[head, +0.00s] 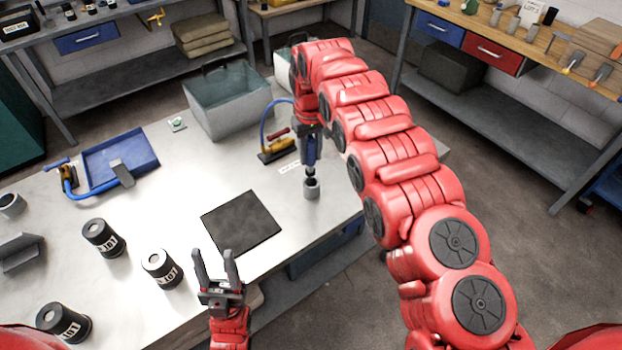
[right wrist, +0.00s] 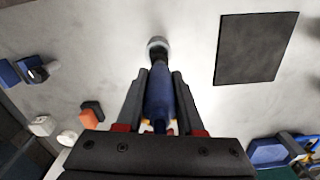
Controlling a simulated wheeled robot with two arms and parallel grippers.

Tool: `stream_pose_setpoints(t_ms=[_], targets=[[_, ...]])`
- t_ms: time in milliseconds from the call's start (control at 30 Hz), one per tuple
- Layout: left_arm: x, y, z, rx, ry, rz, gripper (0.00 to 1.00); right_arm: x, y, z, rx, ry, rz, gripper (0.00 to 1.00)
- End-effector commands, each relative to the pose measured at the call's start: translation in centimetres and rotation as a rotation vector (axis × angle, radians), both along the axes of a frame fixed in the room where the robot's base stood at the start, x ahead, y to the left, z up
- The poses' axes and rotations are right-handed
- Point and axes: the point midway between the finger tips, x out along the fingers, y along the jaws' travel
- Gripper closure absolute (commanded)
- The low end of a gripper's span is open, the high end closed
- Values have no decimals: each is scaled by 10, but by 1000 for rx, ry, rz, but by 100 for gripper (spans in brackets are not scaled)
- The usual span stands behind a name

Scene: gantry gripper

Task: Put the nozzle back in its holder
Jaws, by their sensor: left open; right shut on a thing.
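The nozzle (head: 311,150) has a blue body and a dark tip. My right gripper (head: 312,138) is shut on its body and holds it upright, tip down. Below it a small grey cup-shaped holder (head: 311,188) stands on the table near the right edge. The dark tip is at the cup's mouth; I cannot tell how deep it sits. In the right wrist view the blue nozzle (right wrist: 159,98) is between the fingers, its tip over the pale ring of the holder (right wrist: 157,42). My left gripper (head: 216,270) is open and empty at the table's front edge.
A black mat (head: 241,222) lies left of the holder. Several dark canisters (head: 103,238) and a blue tray (head: 120,160) are at the left. The table between is clear.

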Motion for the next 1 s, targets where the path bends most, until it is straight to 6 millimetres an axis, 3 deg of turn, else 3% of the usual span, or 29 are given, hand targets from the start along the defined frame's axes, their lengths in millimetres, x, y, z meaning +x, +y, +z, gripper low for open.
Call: stream_pose_setpoints(t_ms=[133, 433, 600, 1000], targets=[[0, 0, 21, 0, 0, 0, 50, -2, -1, -27, -2, 6, -1, 100], [0, 0, 28, 0, -1, 0, 50, -1, -1, -56, 0, 2, -3, 100], [0, 0, 15, 0, 0, 0, 50, 1, -1, -81, 0, -2, -2, 100], [0, 0, 11, 0, 0, 0, 50, 1, -1, -86, 0, -2, -3, 100]])
